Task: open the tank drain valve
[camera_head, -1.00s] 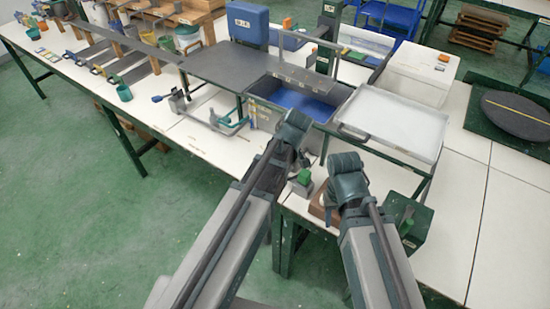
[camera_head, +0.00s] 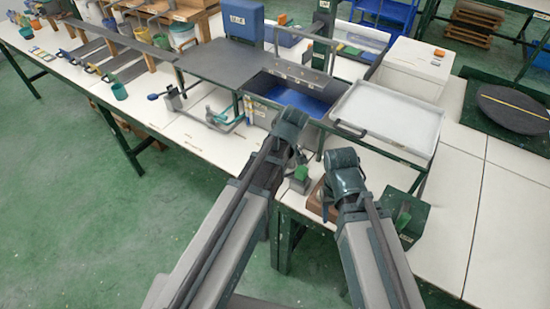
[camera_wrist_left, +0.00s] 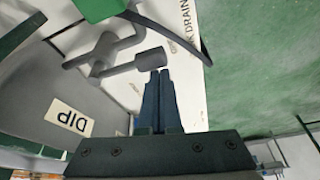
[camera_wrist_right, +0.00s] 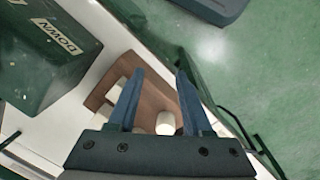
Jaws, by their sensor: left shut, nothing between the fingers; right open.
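The dip tank (camera_head: 258,112) is a grey basin with a blue inside, in the middle of the head view. In the left wrist view its grey wall (camera_wrist_left: 45,90) carries a DIP label. A grey drain valve lever (camera_wrist_left: 125,68) with a rounded end stands by partly hidden lettering that includes DRAIN. My left gripper (camera_wrist_left: 158,74) is shut and empty, with its tips just beside the lever's rounded end; I cannot tell whether they touch. My right gripper (camera_wrist_right: 160,74) is open and empty above a brown block with white pegs. Both gripper tips are hidden in the head view.
A green box (camera_wrist_right: 45,60) labelled DOWN stands left of my right gripper. A green block (camera_wrist_left: 98,8) sits close to the lever. A white tray (camera_head: 395,120) lies right of the tank. Green floor (camera_head: 190,215) is open in front of the tables.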

